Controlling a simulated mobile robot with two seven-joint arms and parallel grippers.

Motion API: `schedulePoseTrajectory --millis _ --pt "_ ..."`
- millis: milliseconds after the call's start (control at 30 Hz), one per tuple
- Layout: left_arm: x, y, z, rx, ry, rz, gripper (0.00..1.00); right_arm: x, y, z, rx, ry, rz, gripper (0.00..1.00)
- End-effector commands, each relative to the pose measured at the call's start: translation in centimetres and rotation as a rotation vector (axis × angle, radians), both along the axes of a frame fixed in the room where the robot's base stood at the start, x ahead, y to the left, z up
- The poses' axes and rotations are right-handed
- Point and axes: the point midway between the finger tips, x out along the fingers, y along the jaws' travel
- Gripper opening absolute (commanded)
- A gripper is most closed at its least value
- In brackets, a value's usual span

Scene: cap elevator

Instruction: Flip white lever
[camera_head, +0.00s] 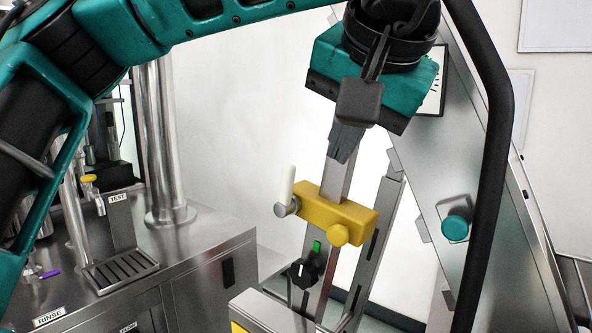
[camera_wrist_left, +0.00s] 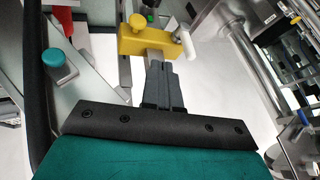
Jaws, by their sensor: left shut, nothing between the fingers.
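The white lever (camera_head: 287,184) stands nearly upright on a round metal pivot at the left end of the yellow block (camera_head: 330,208). The block is mounted on a steel upright, with a yellow knob on its front. In the left wrist view the white lever (camera_wrist_left: 187,45) shows at the right of the yellow block (camera_wrist_left: 143,42). My left gripper (camera_head: 341,155) is shut and empty, pointing down above the block and to the right of the lever. Its closed fingers (camera_wrist_left: 160,72) point toward the block in the wrist view and appear apart from the lever. My right gripper is not in view.
A black dial (camera_head: 304,273) and a green light (camera_head: 317,247) sit below the block. A teal button (camera_head: 455,228) is on the slanted panel at right. A steel counter (camera_head: 190,255) with a tap and drain tray (camera_head: 121,268) stands at left.

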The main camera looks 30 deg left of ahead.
Motion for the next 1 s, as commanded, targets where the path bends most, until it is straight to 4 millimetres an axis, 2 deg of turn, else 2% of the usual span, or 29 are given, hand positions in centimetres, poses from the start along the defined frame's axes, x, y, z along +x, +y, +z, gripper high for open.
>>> schedulePoseTrajectory --millis 567,767,1000 --pt "0.0 -0.3 -0.2 0.019 -0.003 -0.010 0.00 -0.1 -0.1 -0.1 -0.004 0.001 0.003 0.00" --pt "1.1 0.7 -2.3 0.017 0.000 -0.008 0.00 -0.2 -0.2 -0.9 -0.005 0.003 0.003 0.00" --pt "3.5 3.0 -6.4 0.016 0.002 -0.008 0.00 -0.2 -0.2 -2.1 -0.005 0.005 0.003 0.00"
